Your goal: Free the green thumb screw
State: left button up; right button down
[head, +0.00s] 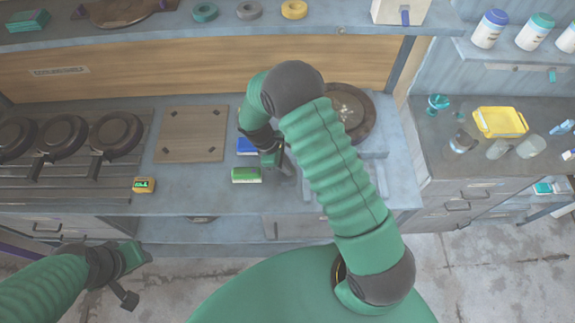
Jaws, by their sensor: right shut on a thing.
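My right gripper (276,160) reaches down to the counter near the middle of the head view. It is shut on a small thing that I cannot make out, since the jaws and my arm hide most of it. I cannot clearly pick out a green thumb screw. A dark round plate (352,108) lies behind my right arm, on the right part of the counter, partly hidden. My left gripper (128,276) is open and empty at the lower left, in front of the counter.
A green block (246,175) and a blue block (247,147) lie just left of my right gripper. Several dark pans (116,132) stand at left beside a brown board (191,134). A yellow tray (500,122) is on the right counter.

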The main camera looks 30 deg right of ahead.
jog(key=shift+w+a+n+t, duration=0.1)
jog(key=shift+w+n+t, duration=0.25)
jog(key=shift+n, duration=0.45)
jog(key=shift+s, duration=0.1)
jog(key=c, duration=1.6)
grip_release()
jog(key=shift+o, duration=0.5)
jog(key=shift+f, duration=0.1)
jog(key=shift+a+r, duration=0.15)
jog(key=shift+r, duration=0.2)
jog(key=b+v, duration=0.2)
jog(key=v, duration=1.4)
jog(key=shift+a, duration=0.3)
